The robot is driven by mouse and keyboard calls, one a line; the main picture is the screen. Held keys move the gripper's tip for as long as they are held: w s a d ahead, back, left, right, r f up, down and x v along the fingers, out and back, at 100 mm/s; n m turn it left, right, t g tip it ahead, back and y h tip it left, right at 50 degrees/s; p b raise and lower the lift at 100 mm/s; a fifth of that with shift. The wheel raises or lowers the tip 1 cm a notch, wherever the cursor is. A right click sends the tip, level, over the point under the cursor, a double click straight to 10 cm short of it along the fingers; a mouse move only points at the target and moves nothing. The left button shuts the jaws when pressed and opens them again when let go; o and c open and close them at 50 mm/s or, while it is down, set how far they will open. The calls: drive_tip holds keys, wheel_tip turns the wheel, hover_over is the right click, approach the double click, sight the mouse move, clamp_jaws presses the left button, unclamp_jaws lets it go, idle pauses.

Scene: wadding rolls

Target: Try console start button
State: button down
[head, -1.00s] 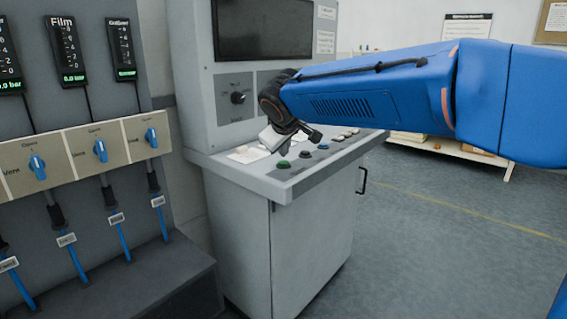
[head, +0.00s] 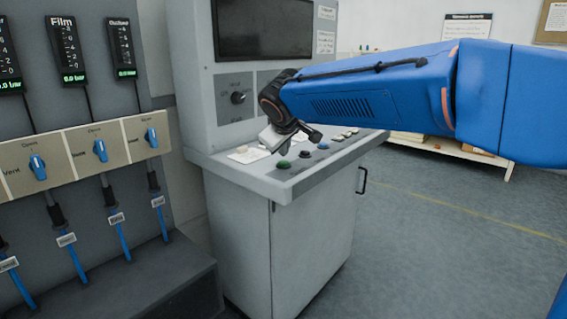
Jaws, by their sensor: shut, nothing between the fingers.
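The grey console (head: 285,245) stands in the middle of the view, with a sloping shelf of buttons. A green button (head: 284,164) sits near the shelf's front left edge. My wrist and gripper hide part of the panel behind.
The console carries a dark screen (head: 263,28) and a black rotary knob (head: 238,98). At the left is a panel with blue valve handles (head: 100,150), gauges and blue hoses. A low table (head: 455,149) stands at the back right. The floor (head: 430,240) at the right is clear.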

sight(284, 163)
drive_tip(key=shift+f, duration=0.85)
idle(1.0)
drive_tip(key=shift+r, duration=0.85)
drive_tip(key=shift+r, duration=0.15)
drive_tip(key=shift+r, duration=2.35)
